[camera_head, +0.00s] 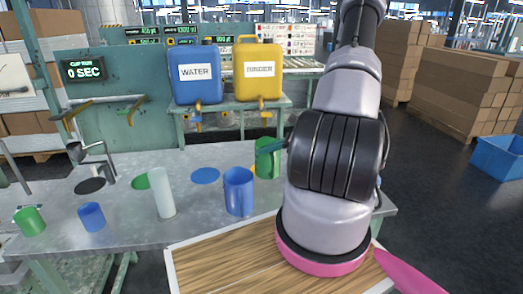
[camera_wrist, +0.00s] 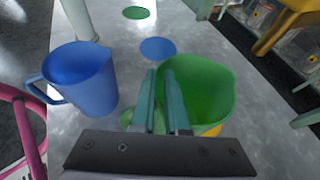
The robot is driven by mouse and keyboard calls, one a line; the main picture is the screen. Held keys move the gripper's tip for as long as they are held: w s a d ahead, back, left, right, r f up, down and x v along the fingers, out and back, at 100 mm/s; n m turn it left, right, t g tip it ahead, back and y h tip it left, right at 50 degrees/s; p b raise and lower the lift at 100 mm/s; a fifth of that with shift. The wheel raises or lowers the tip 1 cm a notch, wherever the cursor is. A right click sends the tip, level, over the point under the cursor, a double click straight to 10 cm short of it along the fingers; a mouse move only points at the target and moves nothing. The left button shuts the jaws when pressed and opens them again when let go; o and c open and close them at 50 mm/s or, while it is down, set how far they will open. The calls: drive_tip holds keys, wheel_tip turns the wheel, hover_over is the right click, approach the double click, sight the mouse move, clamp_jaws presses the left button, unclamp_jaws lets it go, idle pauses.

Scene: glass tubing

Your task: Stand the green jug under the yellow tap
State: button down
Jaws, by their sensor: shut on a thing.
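The green jug (camera_head: 267,160) is upright at the far side of the metal bench, in front of the yellow container. Its open mouth shows in the wrist view (camera_wrist: 205,85). My gripper (camera_wrist: 163,85) is shut at the jug's left side; the gripped part, likely the handle, is hidden between the fingers. A yellow disc (camera_head: 253,169) shows partly from under the jug, also in the wrist view (camera_wrist: 212,131). I cannot tell whether the jug touches it. The yellow tap (camera_head: 263,103) is on the front of the yellow container (camera_head: 258,73), above and behind the jug.
A blue jug (camera_head: 238,192) stands close to the left of the green one. A blue disc (camera_head: 205,176), a pale cylinder (camera_head: 163,193), a blue cup (camera_head: 92,216) and a green cup (camera_head: 30,221) are farther left. A blue water container (camera_head: 195,75) stands behind.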

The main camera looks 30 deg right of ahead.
sight(260, 140)
drive_tip(key=w, duration=0.2)
drive_tip(key=w+d, duration=0.1)
drive_tip(key=w, duration=0.1)
drive_tip(key=w+d, duration=0.1)
drive_tip(key=w, duration=0.2)
drive_tip(key=shift+w+d+f, duration=0.1)
drive_tip(key=shift+f, duration=1.8)
drive_tip(key=c, duration=0.9)
unclamp_jaws()
